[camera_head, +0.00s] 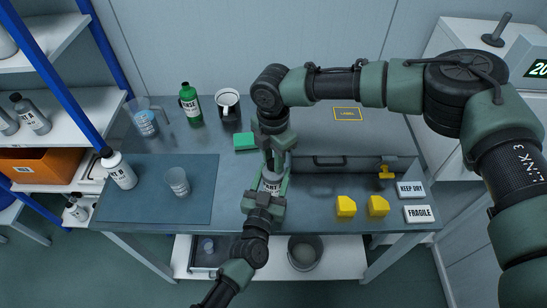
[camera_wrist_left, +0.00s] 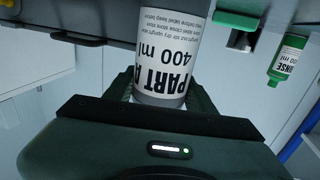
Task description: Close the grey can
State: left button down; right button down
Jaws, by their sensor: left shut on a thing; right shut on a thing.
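The grey can (camera_head: 271,187) stands near the front middle of the table, with a white label. In the left wrist view the can (camera_wrist_left: 167,55) is upside down in the picture, its label reading "PART A 400 ml". My left gripper (camera_head: 265,192) comes in from the front and is shut on the can's body, a finger on each side. My right gripper (camera_head: 274,166) reaches down from above and is shut at the can's top. What it grips is mostly hidden and looks like the can's lid; I cannot tell how the lid sits.
A clear cup (camera_head: 178,181) is on the blue mat (camera_head: 146,204). A grey case (camera_head: 345,163) and yellow blocks (camera_head: 346,206) are close on the right.

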jog(key=shift+s+a+f+m, duration=0.1)
jog(key=shift+s+f+m, duration=0.1)
jog(key=shift+m, duration=0.7)
jog(key=m, duration=0.4)
jog(key=shift+w+r, duration=0.1)
jog(key=m, duration=0.4)
jog(key=shift+m, duration=0.4)
jog(key=m, duration=0.3)
jog(key=shift+m, duration=0.3)
jog(key=c, duration=1.1)
grip_release()
jog(key=shift+w, duration=0.1)
jog(key=shift+r, duration=2.35)
